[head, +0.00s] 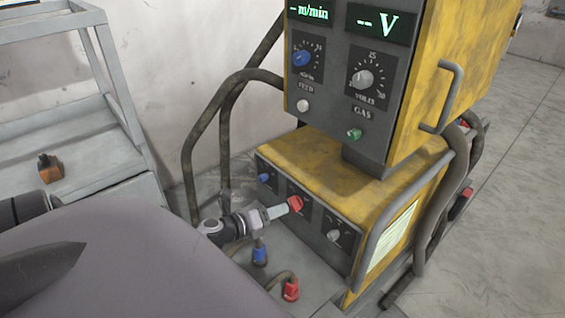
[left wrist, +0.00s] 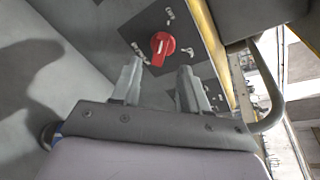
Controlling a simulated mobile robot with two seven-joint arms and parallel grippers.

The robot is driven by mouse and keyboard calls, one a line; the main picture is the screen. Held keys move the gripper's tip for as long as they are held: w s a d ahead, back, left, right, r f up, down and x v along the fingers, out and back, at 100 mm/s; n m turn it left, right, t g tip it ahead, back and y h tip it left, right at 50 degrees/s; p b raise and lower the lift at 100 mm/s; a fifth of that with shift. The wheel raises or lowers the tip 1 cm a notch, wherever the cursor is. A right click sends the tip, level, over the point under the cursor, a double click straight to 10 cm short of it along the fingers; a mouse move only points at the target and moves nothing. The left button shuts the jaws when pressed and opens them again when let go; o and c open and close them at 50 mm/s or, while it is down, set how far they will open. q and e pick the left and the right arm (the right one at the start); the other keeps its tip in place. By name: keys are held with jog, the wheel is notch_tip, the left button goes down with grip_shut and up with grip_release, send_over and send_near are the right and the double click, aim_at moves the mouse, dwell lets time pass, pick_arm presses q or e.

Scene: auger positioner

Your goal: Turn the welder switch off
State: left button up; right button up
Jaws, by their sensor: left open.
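The welder is a yellow and dark grey machine; its lower unit (head: 350,185) has a dark front panel. The red switch (head: 295,203) is on that panel. In the left wrist view the red switch (left wrist: 162,47) is a round knob with a pale mark, with white lettering around it. My left gripper (head: 274,212) points at the switch from the front left. In the left wrist view my left gripper (left wrist: 160,68) is open, its two grey fingers spread just short of the knob. I see no clear contact. My right gripper is not in view.
The upper unit with displays (head: 340,80) overhangs the lower one. Blue (head: 260,255) and red (head: 291,289) cable plugs sit below the panel. A dark hose (head: 190,160) loops at the left. A grey cart (head: 85,150) holds a small orange object (head: 49,172).

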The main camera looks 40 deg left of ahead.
pick_arm(q)
jog(key=shift+v, duration=0.85)
jog(key=s+d+r+n+g+p, duration=0.1)
jog(key=s+d+n+p, duration=0.2)
jog(key=s+d+n, duration=0.2)
jog(key=s+d+r+n+g+p, duration=0.2)
jog(key=s+d+n+p, duration=0.2)
jog(key=d+n, duration=0.7)
jog(key=s+d+r+n+g+h+p, duration=0.1)
jog(key=s+d+r+n+p, duration=0.1)
jog(key=s+d+n, duration=0.4)
jog(key=d+n+p, duration=0.1)
jog(key=n, duration=0.2)
jog(key=shift+d+r, duration=0.2)
jog(key=shift+d, duration=0.2)
